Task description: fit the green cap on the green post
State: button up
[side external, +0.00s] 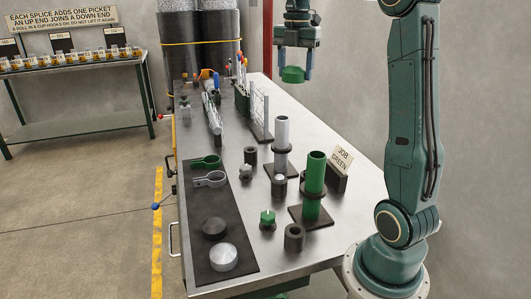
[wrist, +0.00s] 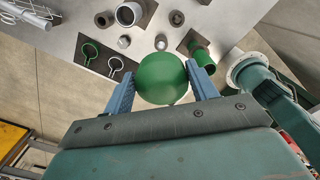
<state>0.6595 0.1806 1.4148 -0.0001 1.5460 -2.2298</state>
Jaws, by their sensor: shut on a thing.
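My gripper (side external: 294,73) is shut on the green cap (side external: 292,76), a rounded green piece held high above the far part of the bench. In the wrist view the cap (wrist: 162,80) sits between the two blue fingers of my gripper (wrist: 163,76). The green post (side external: 314,172) stands upright on a dark square base at the near right of the bench, with a dark collar around it and an open-looking top. It also shows in the wrist view (wrist: 201,54), beyond the right finger. The cap is well apart from the post.
A grey post (side external: 282,132) stands behind the green post, and a "JOB GREEN" sign (side external: 342,156) beside it. A small green-topped piece (side external: 267,217) and a dark ring (side external: 294,237) stand in front. A dark mat (side external: 213,188) holds ring-ended tools and discs. Racks line the far bench.

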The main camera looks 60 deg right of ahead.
send_over(318, 153)
notch_tip(318, 153, down, 9)
jog(key=shift+f, duration=0.1)
jog(key=shift+f, duration=3.5)
jog(key=o, duration=1.1)
jog(key=shift+c, duration=0.2)
jog(key=shift+r, duration=0.15)
